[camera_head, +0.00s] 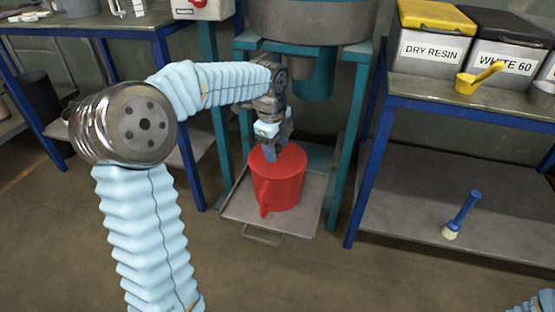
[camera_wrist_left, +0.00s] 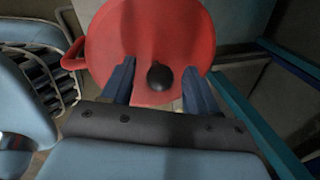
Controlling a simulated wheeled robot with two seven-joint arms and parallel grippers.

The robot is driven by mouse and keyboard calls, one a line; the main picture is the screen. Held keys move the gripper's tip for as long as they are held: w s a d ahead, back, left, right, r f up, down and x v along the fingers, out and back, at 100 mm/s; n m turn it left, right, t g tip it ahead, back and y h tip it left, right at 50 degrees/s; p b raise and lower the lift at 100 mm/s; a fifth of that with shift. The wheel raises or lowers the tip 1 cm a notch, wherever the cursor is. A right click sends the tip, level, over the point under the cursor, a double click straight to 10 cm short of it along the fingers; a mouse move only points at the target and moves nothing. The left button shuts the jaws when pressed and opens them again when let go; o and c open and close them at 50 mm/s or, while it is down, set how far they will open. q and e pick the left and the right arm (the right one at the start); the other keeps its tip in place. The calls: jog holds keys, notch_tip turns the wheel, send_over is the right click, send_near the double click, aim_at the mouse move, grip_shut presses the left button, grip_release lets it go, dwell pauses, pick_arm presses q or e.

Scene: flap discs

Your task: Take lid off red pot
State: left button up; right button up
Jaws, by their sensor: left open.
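The red pot (camera_head: 277,190) stands upright on a grey metal tray, with its handle towards me. Its red lid (camera_wrist_left: 160,40) fills the top of the left wrist view and carries a round black knob (camera_wrist_left: 160,77). My left gripper (camera_head: 279,150) is right above the pot's top, fingers pointing down. In the left wrist view its two blue fingers (camera_wrist_left: 159,82) are open, one on each side of the knob, with a gap to it. In the head view the gripper hides the knob. My right gripper is not in view.
The tray (camera_head: 312,196) sits low inside a teal frame (camera_head: 351,130) under a large metal vessel (camera_head: 310,20). Blue-legged benches flank it. The right one holds labelled bins (camera_head: 430,45) and a yellow scoop (camera_head: 478,78); a blue-handled brush (camera_head: 463,212) is on its lower shelf.

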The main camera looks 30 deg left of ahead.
pick_arm(q)
jog(key=shift+c, duration=0.4)
grip_shut()
